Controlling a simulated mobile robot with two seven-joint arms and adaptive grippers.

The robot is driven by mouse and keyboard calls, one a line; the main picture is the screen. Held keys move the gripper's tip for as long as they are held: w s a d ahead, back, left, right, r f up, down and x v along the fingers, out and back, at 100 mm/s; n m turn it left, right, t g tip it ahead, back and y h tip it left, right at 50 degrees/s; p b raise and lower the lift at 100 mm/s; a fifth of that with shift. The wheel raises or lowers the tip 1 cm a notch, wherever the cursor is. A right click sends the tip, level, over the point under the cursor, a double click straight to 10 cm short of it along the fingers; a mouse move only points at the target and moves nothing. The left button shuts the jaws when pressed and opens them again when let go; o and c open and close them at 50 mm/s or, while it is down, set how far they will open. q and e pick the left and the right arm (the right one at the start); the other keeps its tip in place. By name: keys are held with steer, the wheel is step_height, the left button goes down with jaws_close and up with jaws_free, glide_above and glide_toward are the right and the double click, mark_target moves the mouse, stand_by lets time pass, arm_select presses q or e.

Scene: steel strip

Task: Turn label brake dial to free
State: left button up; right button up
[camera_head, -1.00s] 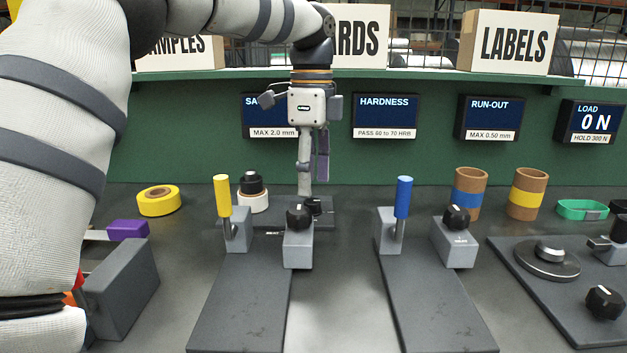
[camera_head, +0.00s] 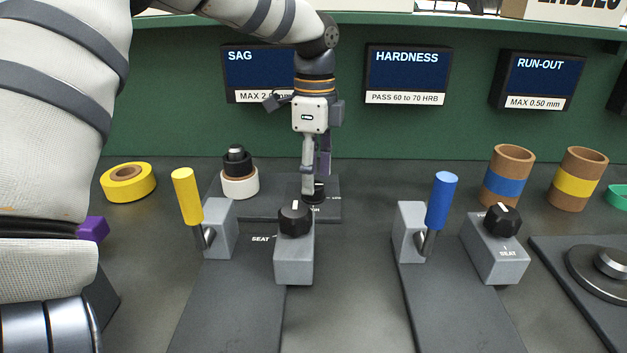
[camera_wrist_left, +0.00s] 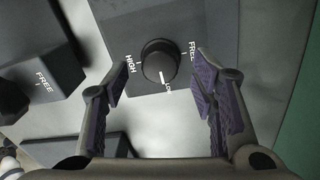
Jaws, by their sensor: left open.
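The label brake dial (camera_wrist_left: 158,61) is a round black knob on a dark grey plate, marked HIGH, LOW and FREE in the left wrist view. Its white pointer line is at LOW. In the head view the dial (camera_head: 318,195) is partly hidden behind my left gripper (camera_head: 307,191). In the left wrist view my left gripper (camera_wrist_left: 160,80) is open, with one purple-padded finger on each side of the knob. A gap shows between each finger and the knob; the height above it is hard to judge. My right gripper is out of view.
A white roll on a black spindle (camera_head: 239,184) stands left of the dial. In front stand a block with a black knob (camera_head: 294,240) and a yellow-handled lever (camera_head: 187,197). A blue-handled lever (camera_head: 441,200) is further right. A yellow tape roll (camera_head: 115,187) lies at left.

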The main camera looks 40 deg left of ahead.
arm_select(q)
steer(key=shift+f, duration=1.2)
steer(key=c, duration=1.1)
steer(key=shift+c, duration=0.2)
steer(key=shift+r, duration=0.1)
